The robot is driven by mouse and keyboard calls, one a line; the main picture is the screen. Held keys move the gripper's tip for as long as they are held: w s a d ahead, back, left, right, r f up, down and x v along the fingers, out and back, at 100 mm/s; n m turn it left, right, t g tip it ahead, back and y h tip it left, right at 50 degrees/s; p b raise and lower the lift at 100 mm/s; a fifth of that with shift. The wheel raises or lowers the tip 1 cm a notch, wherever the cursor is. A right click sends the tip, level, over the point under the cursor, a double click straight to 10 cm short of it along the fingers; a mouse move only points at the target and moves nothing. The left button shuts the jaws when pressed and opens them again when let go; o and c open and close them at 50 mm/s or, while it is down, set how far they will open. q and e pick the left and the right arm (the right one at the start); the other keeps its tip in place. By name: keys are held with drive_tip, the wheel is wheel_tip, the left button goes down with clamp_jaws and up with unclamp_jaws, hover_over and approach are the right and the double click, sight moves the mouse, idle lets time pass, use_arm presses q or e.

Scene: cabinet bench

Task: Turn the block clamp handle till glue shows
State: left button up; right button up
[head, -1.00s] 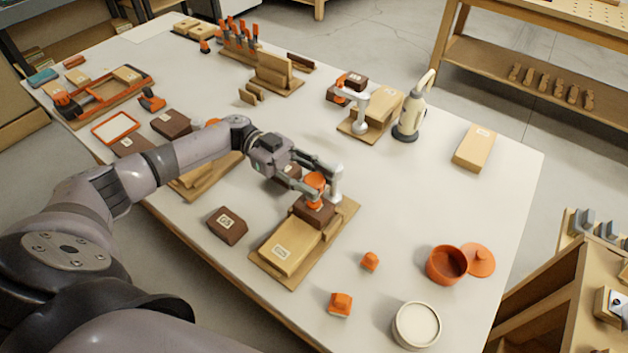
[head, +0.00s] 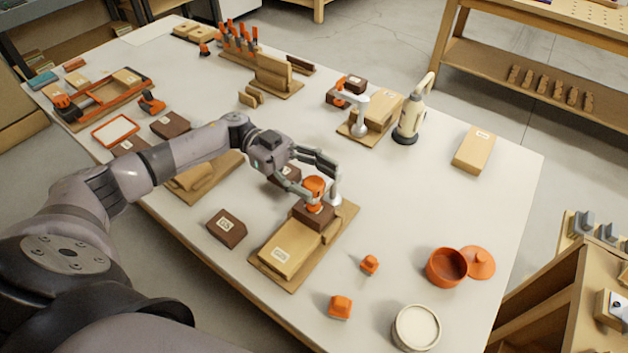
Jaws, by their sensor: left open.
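The clamp with an orange handle (head: 314,185) and a pale metal post (head: 335,195) stands at the far end of a thin wooden board (head: 347,217). Below the handle are a dark brown block (head: 314,215) and a long light wooden block (head: 290,247). My left gripper (head: 318,180) is open around the orange handle, one finger to its left and one at its upper right. I cannot tell whether the fingers touch it. No glue can be made out at the block joint from here. My right gripper is out of view.
A dark labelled block (head: 226,228) lies left of the board. Small orange pieces (head: 340,306), an orange pot (head: 446,267) and a white round tub (head: 416,327) stand to the right. A similar clamp (head: 357,118) and a glue bottle (head: 411,115) are farther back.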

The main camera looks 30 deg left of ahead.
sight(314, 182)
use_arm(q)
wheel_tip(314, 182, up, 9)
drive_tip(key=shift+f, duration=0.2)
idle(1.5)
